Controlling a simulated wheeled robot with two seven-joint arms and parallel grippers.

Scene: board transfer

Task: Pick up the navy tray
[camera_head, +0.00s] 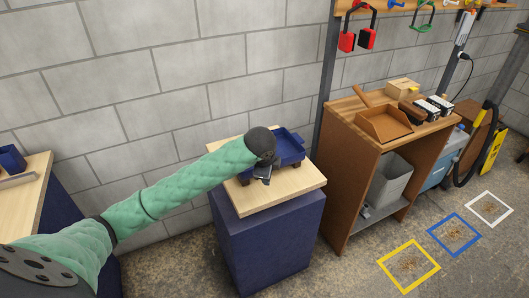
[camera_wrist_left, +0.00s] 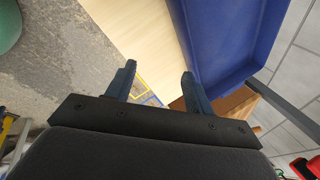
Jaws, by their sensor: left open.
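The navy tray (camera_head: 291,146) sits on a light wooden top on a dark blue pedestal. My left arm reaches in from the left, and its wrist covers the tray's left part. My left gripper (camera_head: 263,174) is at the tray's near side. In the left wrist view the gripper (camera_wrist_left: 158,70) is open, with nothing between its two fingers. There the navy tray (camera_wrist_left: 230,40) fills the upper right, beside the right finger. I cannot tell whether that finger touches it. My right gripper is not in view.
The wooden top (camera_head: 290,188) has bare room at its near side. A brown workbench (camera_head: 349,138) with a dustpan (camera_head: 384,124) and a grey bin (camera_head: 391,182) stands to the right. Yellow, blue and white squares mark the floor. Another wooden top (camera_head: 28,200) is at the left.

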